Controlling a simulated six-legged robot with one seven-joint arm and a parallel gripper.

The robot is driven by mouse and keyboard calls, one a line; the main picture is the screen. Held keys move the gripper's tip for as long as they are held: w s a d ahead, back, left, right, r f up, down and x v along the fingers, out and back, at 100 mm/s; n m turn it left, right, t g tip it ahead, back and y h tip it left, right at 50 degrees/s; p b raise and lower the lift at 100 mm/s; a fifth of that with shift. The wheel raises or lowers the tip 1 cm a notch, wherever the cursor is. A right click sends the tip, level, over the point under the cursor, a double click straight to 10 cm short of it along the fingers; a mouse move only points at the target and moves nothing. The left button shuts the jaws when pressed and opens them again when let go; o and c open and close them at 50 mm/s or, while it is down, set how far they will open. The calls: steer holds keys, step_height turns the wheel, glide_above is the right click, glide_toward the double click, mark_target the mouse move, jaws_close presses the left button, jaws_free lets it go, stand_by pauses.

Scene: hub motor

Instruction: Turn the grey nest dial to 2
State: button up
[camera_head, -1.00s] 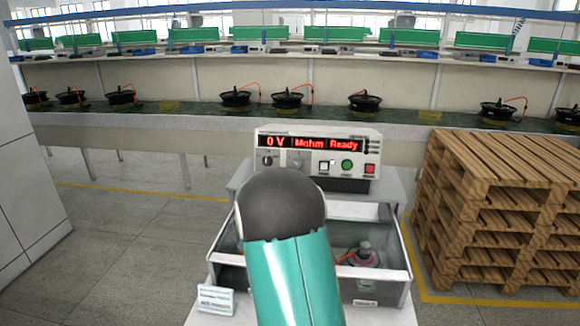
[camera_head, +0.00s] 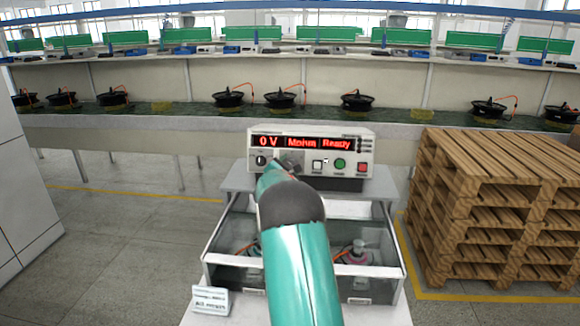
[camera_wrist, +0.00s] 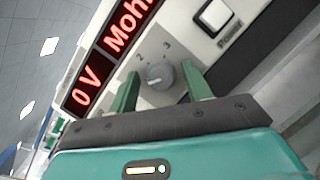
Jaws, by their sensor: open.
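The tester (camera_head: 310,130) is a light box with a red display that reads "0 V", "Mohm" and "Ready". Its grey dial (camera_wrist: 160,76) is round and sits on the front panel, with the printed numbers 2 and 3 visible above it in the wrist view. I cannot tell for sure which number the dial's mark points at. My gripper (camera_wrist: 160,73) is open, with one green finger on each side of the dial. I cannot tell whether either finger touches it.
A square white button (camera_wrist: 213,17) lies close to the right finger. A green button (camera_head: 340,163) and a red button (camera_head: 362,168) sit farther right. Stacked wooden pallets (camera_head: 500,165) stand at the right.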

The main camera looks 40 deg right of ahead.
steer(key=c, duration=0.9)
steer(key=shift+c, duration=0.2)
steer(key=shift+m, duration=0.5)
steer(key=m+g, duration=0.1)
steer(key=m, duration=0.4)
steer(key=shift+d+r+g+y, duration=0.1)
steer(key=shift+r+g+y, duration=0.05)
steer(key=shift+g+y, duration=0.25)
steer(key=m, duration=0.3)
steer(key=m+g+y, duration=0.1)
steer(key=m, duration=0.2)
steer(key=shift+r+y, duration=0.1)
steer(key=shift+y, duration=0.2)
steer(key=shift+m, duration=0.3)
